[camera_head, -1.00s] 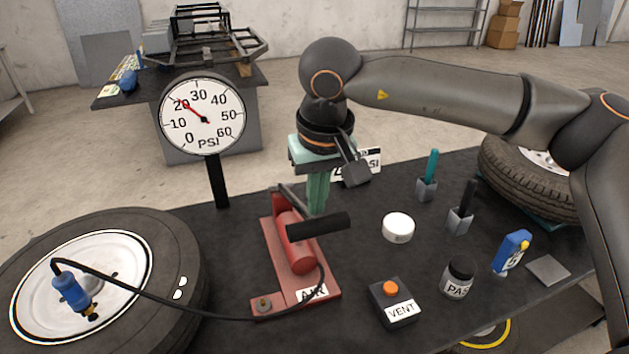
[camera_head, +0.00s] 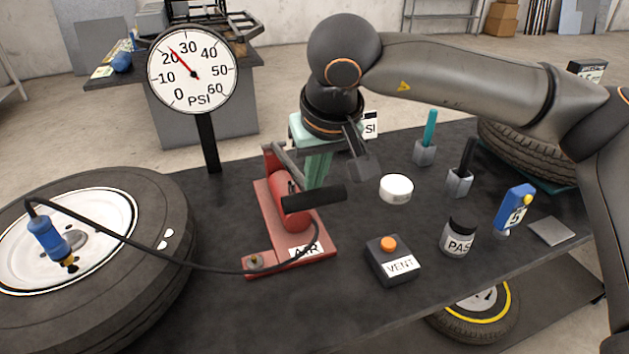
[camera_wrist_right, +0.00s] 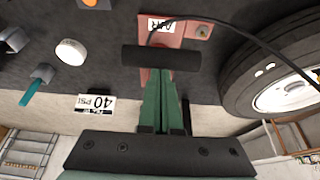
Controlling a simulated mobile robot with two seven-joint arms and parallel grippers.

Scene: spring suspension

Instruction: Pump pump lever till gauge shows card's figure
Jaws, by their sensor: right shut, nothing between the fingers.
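The red pump (camera_head: 290,212) stands on the dark table, its lever ending in a black crossbar handle (camera_head: 315,198). My right gripper (camera_head: 317,170) is shut and empty, its green fingers pointing down at the handle; in the right wrist view their tips meet at the handle (camera_wrist_right: 160,56). Whether they touch it I cannot tell. The round gauge (camera_head: 194,72) has its red needle between 20 and 30, nearer 20. The card (camera_wrist_right: 94,104) reads 40 PSI upside down in the right wrist view; in the head view my arm mostly hides it (camera_head: 371,125). My left gripper is out of view.
A black hose runs from the pump to the blue chuck (camera_head: 48,238) on the left tire (camera_head: 150,290). Right of the pump are the VENT box (camera_head: 392,259), a white round tin (camera_head: 396,188), a PAS-labelled jar (camera_head: 458,236) and a blue item marked 5 (camera_head: 514,209).

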